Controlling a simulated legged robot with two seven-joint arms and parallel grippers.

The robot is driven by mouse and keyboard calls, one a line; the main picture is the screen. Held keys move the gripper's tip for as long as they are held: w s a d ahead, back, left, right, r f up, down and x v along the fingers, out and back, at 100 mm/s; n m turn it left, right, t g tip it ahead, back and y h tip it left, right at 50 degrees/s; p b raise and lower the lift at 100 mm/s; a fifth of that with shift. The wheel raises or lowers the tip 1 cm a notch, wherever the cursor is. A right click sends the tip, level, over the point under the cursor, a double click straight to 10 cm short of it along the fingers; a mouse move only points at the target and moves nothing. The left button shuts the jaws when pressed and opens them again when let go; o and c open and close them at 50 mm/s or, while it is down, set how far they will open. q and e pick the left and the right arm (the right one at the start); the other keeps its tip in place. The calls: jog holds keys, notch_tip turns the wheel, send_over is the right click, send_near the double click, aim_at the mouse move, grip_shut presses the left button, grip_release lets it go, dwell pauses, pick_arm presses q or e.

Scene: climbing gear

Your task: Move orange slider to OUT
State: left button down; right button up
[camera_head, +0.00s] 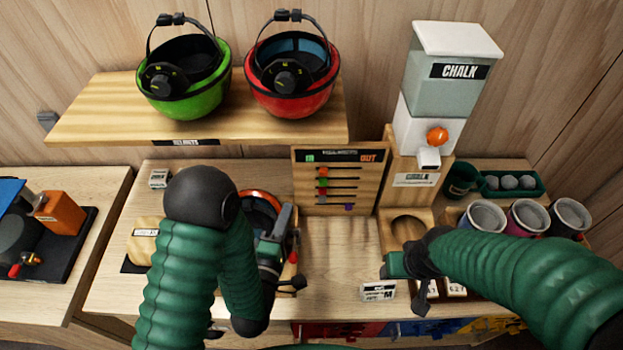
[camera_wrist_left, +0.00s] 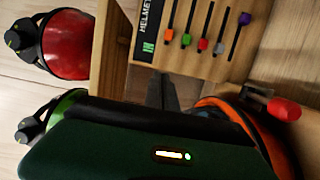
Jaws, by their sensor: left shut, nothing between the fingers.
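The wooden slider board (camera_head: 300,198) stands upright at the back middle of the counter, with IN at its left end and OUT at its right. The orange slider (camera_head: 322,172) is on the top slot near IN; it also shows in the left wrist view (camera_wrist_left: 169,34). Green, red and grey sliders are also at the IN side; the purple slider (camera_wrist_left: 245,18) is farther toward OUT. My left gripper (camera_head: 284,211) is shut and empty, left of and in front of the board; its dark fingers (camera_wrist_left: 162,90) point toward it. My right gripper (camera_head: 385,268) is low at the right, its fingertips unclear.
A chalk dispenser (camera_head: 453,88) stands right of the board. A shelf (camera_head: 90,115) with green and red helmets overhangs the left. An orange-rimmed item (camera_head: 262,196) lies beside my left gripper. Cups (camera_head: 527,217) stand at right.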

aim_at(324, 172)
jog(key=b+x, duration=0.7)
jog(key=x, duration=0.1)
pick_arm(q)
jog(key=p+x, duration=0.4)
jog(key=x, duration=0.7)
jog(key=shift+w+a, duration=0.1)
jog(key=d, duration=0.2)
jog(key=d+p, duration=0.1)
jog(key=shift+w+d+f, duration=0.1)
jog(key=shift+d+f, duration=0.15)
jog(key=shift+d, duration=0.25)
pick_arm(e)
jog(key=v, duration=0.5)
jog(key=shift+r, duration=0.1)
